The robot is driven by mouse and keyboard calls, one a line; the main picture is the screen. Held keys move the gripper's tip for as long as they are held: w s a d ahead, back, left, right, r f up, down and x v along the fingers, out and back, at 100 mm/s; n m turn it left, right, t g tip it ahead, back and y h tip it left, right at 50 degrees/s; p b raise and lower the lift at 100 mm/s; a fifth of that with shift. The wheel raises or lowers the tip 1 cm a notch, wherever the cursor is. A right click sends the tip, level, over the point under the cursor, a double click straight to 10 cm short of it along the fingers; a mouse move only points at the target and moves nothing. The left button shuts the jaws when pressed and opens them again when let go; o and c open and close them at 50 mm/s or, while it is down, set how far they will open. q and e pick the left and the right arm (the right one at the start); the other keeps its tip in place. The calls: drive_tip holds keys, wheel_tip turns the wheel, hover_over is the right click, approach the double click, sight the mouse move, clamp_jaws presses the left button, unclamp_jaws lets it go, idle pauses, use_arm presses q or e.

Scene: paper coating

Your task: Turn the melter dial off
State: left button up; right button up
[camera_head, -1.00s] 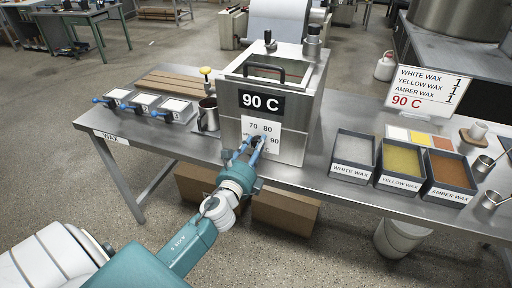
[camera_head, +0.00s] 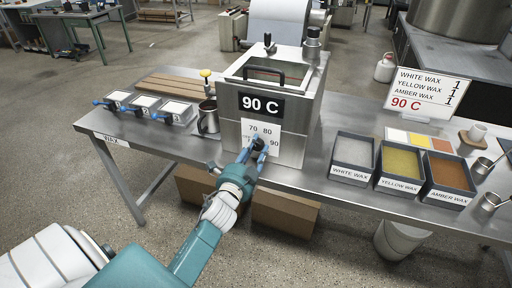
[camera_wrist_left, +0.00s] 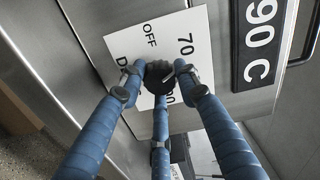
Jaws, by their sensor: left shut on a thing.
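The melter (camera_head: 307,110) is a steel box on the table with a black "90 C" sign (camera_head: 261,105) on its front. Below the sign is a white dial plate (camera_head: 273,128) reading 70, 80 and 90; in the left wrist view the plate (camera_wrist_left: 120,42) also shows OFF. The dial is a small black round knob, clear in the left wrist view (camera_wrist_left: 157,76), with a light pointer line on its face; its exact setting is hard to read. My left gripper (camera_head: 257,145) has its blue fingers closed around the knob, partly hiding it and the plate. My right gripper is out of view.
Wax bins (camera_head: 351,158) stand right of the melter, with a wax sign (camera_head: 430,88) behind. A metal jug (camera_head: 208,118) and blue-handled trays (camera_head: 173,111) stand to its left. Cardboard boxes (camera_head: 285,213) sit under the table. The floor in front is open.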

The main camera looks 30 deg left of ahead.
use_arm(q)
drive_tip(key=n+p, duration=0.2)
drive_tip(key=n, duration=0.4)
drive_tip(key=shift+a+r, duration=0.1)
drive_tip(key=n+p, duration=0.1)
drive_tip(key=n, duration=0.3)
drive_tip(key=shift+n, duration=0.3)
drive_tip(key=shift+f+n+p, duration=0.2)
drive_tip(key=shift+n+p, duration=0.25)
drive_tip(key=shift+n, duration=0.55)
drive_tip(key=shift+f, duration=0.1)
drive_tip(key=o, duration=1.1)
drive_tip(key=shift+o, duration=0.2)
drive_tip(key=shift+s, duration=0.2)
drive_tip(key=v, duration=1.1)
drive_tip(key=shift+s, duration=0.35)
